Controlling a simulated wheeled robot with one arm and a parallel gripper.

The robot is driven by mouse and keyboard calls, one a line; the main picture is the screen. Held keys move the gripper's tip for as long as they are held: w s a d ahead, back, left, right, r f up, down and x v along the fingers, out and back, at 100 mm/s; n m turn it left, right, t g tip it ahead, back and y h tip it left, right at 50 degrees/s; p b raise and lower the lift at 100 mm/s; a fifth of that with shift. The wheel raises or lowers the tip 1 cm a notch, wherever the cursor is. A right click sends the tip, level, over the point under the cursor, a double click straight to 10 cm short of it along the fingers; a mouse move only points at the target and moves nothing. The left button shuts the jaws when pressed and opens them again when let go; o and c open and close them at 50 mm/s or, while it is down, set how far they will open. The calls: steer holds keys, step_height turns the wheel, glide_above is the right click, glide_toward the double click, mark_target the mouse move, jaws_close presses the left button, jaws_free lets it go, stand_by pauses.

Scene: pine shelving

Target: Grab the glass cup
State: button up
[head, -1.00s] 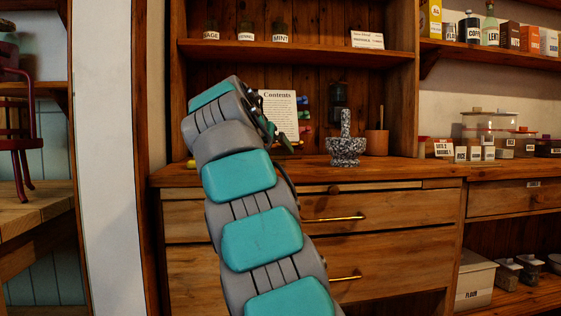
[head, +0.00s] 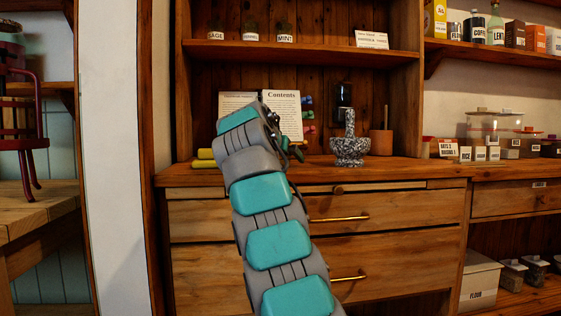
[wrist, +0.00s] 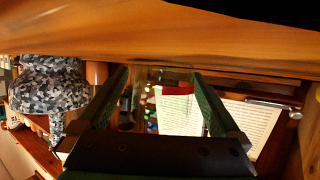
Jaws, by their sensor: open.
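In the wrist view, which is upside down, my gripper (wrist: 160,76) is open, with a dark green finger on each side. A clear glass cup (wrist: 146,80) shows faintly between the fingers, near the wooden counter. Its outline is hard to make out, and I cannot tell how far it is from the fingertips. No finger visibly presses on it. In the head view my gripper (head: 292,150) is mostly hidden behind my arm, just above the counter, and I cannot make out the cup there.
A speckled mortar with pestle (head: 350,148) stands right of my gripper; it also shows in the wrist view (wrist: 48,85). Printed cards (head: 282,104) and a dark jar (head: 344,96) stand behind. Yellow rolls (head: 204,158) lie left. A shelf (head: 300,48) runs above.

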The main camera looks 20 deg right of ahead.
steer(key=shift+c, duration=0.2)
steer(key=c, duration=1.4)
